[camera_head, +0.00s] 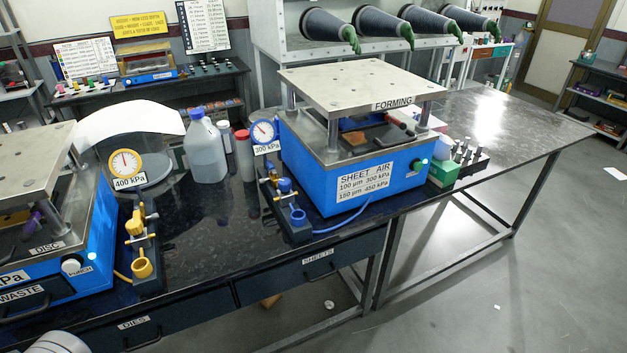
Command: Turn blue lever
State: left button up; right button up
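A blue-coloured valve assembly stands on a dark base (290,233) on the bench, left of the blue FORMING press (345,165). It has a blue knob-like part (284,185) and, in front of it, a blue ring-shaped part (298,217). Which of these is the lever is too small to tell. A blue-rimmed gauge (263,131) labelled 300 kPa stands behind it. A blue hose runs from the base to the press. Neither of my grippers is in view. A grey rounded part at the bottom left edge looks like my own arm.
A similar yellow valve (142,262) with a 400 kPa gauge (125,163) stands left, beside the DISC press (40,200). The black bench top between the two valves is clear.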

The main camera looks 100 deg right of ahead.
aim_at(269, 165)
jog(key=z, duration=3.15)
jog(key=k, duration=0.3)
jog(key=z, duration=0.3)
jog(key=i, duration=0.8)
jog(key=u, duration=1.75)
jog(key=k, duration=0.5)
jog(key=z, duration=0.05)
